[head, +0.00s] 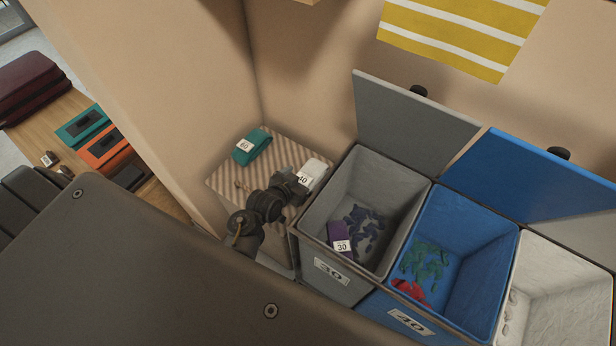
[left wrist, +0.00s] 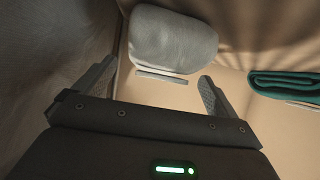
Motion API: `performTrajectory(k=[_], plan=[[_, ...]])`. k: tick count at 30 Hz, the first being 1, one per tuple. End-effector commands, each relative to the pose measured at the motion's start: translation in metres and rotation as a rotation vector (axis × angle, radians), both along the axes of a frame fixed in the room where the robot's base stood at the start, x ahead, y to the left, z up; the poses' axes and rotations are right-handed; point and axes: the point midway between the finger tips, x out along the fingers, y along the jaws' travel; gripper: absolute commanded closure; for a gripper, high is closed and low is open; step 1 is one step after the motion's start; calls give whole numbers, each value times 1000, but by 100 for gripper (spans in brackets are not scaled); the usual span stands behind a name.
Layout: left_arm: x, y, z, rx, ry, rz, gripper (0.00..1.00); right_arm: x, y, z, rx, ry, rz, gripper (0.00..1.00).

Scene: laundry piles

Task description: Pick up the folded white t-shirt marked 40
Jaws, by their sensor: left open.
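The folded white t-shirt (head: 316,168) lies at the right end of a striped surface, against the grey bin. Its tag (head: 304,179) is partly covered by my gripper and seems to read 40. In the left wrist view the t-shirt (left wrist: 172,40) is a pale folded bundle just ahead of the fingers. My left gripper (head: 290,179) is at its near left side in the head view. In the left wrist view the left gripper (left wrist: 155,88) is open, its fingers spread about the t-shirt's width, with nothing between them. My right gripper is not in view.
A folded green garment (head: 258,143), with a tag, lies on the striped surface (head: 228,180) to the left. To the right stand an open grey bin (head: 343,276) marked 30, a blue bin (head: 418,322) marked 40 and a white bin (head: 565,270). A wall rises behind.

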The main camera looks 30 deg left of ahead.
Motion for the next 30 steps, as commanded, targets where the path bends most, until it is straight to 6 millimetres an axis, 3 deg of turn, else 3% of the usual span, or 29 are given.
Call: performTrajectory(k=[4, 11, 23, 30], plan=[[13, -2, -7, 0, -2, 0, 4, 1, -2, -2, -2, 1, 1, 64], [14, -2, -8, 1, -1, 0, 4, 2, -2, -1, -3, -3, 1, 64], [14, -2, -7, 1, -1, 0, 53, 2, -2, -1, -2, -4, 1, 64], [14, -2, -6, 2, -2, 0, 56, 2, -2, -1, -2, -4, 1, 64]])
